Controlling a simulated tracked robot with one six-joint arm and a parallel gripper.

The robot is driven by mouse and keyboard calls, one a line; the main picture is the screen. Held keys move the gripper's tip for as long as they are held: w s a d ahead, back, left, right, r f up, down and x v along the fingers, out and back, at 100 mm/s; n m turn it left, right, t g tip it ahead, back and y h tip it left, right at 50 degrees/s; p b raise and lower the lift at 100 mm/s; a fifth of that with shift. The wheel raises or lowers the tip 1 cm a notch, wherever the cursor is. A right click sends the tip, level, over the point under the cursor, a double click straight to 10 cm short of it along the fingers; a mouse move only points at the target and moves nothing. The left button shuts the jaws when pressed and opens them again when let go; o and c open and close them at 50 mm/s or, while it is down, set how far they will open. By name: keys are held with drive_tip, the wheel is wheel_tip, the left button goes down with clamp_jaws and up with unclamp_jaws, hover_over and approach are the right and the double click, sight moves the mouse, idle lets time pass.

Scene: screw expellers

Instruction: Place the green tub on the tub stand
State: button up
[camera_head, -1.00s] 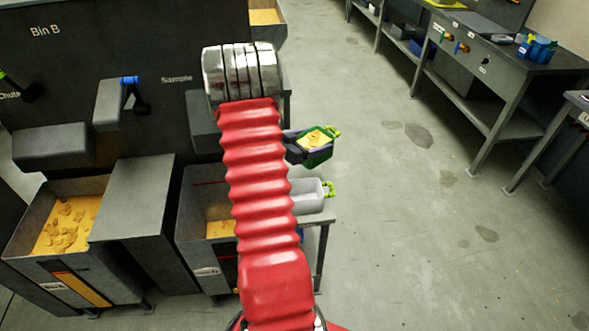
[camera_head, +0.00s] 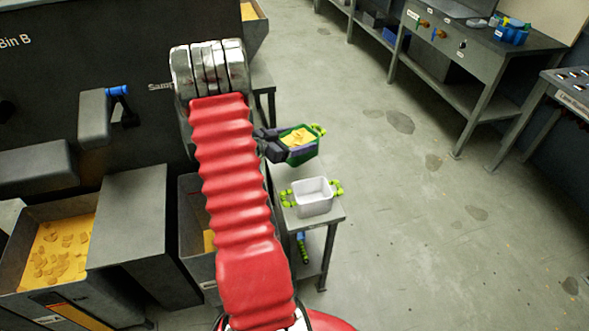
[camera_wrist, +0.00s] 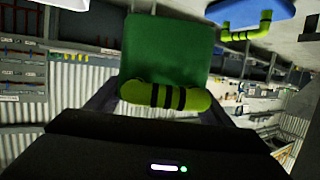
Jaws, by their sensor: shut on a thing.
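The green tub (camera_head: 311,149) holds yellow-orange pieces and has yellow-green handles. My gripper (camera_head: 276,146) is shut on its near side and holds it up in the air, roughly level, right of my red arm. In the wrist view the green tub (camera_wrist: 165,48) fills the upper middle, with its black-striped handle (camera_wrist: 165,95) at my gripper. The fingertips are partly hidden there. A small grey stand (camera_head: 328,213) carries a white tub with yellow-green handles (camera_head: 313,197), nearer than the green tub. I cannot tell which surface is the tub stand.
Left are grey machines and a bin of yellow pieces (camera_head: 60,255). A workbench (camera_head: 470,60) with a blue tub (camera_head: 511,34) stands at the back right. Another table (camera_head: 570,85) is at the right edge. Open concrete floor (camera_head: 420,220) lies between.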

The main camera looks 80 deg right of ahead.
drive_tip(key=shift+s, duration=0.1)
drive_tip(key=shift+s+f, duration=0.1)
drive_tip(key=shift+f, duration=2.8)
drive_tip(key=shift+f, duration=2.1)
drive_tip(key=shift+f, duration=0.1)
drive_tip(key=o, duration=0.9)
drive_tip(key=shift+o, duration=0.2)
